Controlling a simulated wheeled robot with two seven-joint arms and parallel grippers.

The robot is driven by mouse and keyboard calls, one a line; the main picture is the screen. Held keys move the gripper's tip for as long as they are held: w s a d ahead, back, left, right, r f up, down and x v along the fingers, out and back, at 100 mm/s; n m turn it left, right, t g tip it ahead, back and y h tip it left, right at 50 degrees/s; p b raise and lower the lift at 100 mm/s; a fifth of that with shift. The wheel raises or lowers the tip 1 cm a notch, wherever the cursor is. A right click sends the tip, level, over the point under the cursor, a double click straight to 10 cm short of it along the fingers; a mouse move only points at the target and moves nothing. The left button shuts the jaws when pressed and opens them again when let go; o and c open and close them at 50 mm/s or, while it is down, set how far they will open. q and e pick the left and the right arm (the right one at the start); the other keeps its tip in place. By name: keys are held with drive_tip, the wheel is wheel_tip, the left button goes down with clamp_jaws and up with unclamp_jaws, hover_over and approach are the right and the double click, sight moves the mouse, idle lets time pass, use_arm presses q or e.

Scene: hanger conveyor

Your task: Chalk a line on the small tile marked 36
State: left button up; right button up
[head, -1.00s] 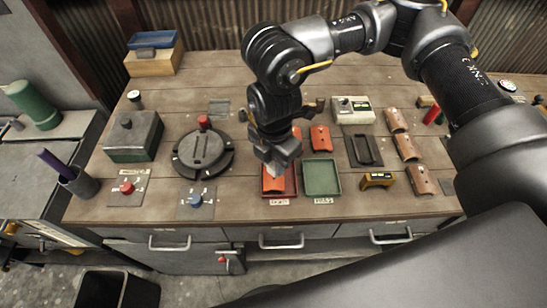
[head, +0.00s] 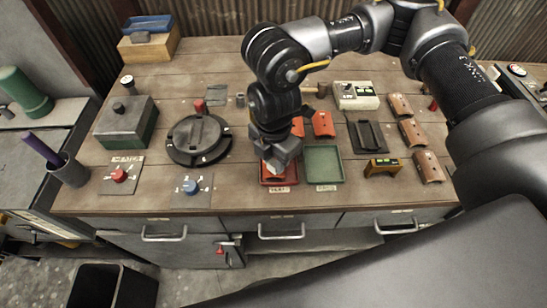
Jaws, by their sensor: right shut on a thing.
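My right gripper (head: 274,169) points down over the red tray (head: 279,187) at the front middle of the bench. It is shut on a small pale piece, likely chalk, which its fingers mostly hide. An orange curved tile (head: 283,179) lies in the red tray, just below the fingers and partly covered by them. I cannot tell if the pale piece touches it. Two more orange tiles lie behind, one in clear view (head: 323,125) and one (head: 297,127) partly behind the gripper. No number 36 is readable on any tile. My left gripper is out of view.
A green tray (head: 323,165) is beside the red one. Brown curved tiles (head: 412,133) line the right side. A black round turntable (head: 199,139), a grey-green box (head: 127,123) and knob plates (head: 191,188) stand left.

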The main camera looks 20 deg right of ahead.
drive_tip(key=shift+f+b, duration=0.5)
drive_tip(key=shift+f, duration=0.15)
idle(0.9)
drive_tip(key=shift+w, duration=0.15)
drive_tip(key=shift+w+d, duration=0.25)
drive_tip(key=shift+w, duration=0.4)
drive_tip(key=shift+s+a, duration=0.1)
drive_tip(key=shift+s, duration=0.1)
drive_tip(key=shift+s+a, duration=0.1)
drive_tip(key=shift+s, duration=0.55)
drive_tip(key=shift+f, duration=0.1)
drive_tip(key=shift+w+d, duration=0.2)
drive_tip(key=shift+w, duration=0.55)
